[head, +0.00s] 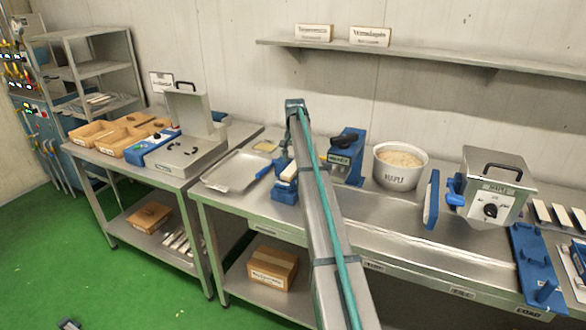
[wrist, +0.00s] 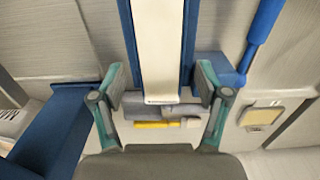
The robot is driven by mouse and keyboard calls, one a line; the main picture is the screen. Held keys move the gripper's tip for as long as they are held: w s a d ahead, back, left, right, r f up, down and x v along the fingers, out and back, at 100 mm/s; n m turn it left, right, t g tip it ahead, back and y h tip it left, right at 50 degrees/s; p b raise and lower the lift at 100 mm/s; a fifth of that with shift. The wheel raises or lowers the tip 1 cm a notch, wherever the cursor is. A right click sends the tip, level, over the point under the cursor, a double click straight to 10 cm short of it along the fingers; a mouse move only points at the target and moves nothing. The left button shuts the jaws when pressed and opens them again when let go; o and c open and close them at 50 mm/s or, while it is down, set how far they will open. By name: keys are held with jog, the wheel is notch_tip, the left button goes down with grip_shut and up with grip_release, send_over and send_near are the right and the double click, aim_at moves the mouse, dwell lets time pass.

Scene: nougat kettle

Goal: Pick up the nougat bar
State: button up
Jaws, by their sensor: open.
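A long cream-white bar, which looks like the nougat bar (wrist: 160,45), lies in a blue channel-like holder (wrist: 188,45) in the wrist view. My gripper (wrist: 160,88) is open, with one finger on each side of the bar's near end. I cannot tell whether the fingertips touch the bar or holder. In the head view the white bar (head: 289,171) shows on the blue fixture (head: 285,193) on the steel table. My arm hides part of that spot, and the fingertips cannot be made out there.
A blue-handled metal tray (head: 230,172) lies left of the fixture. A blue device (head: 347,157) and a white tub (head: 401,165) stand to its right. A steel machine (head: 492,188) and more white bars (head: 541,212) are farther right. A shelf (head: 430,58) spans the wall.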

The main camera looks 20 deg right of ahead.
jog(key=shift+f, duration=1.15)
jog(key=c, duration=1.3)
jog(key=shift+r, duration=0.1)
jog(key=shift+c, duration=0.2)
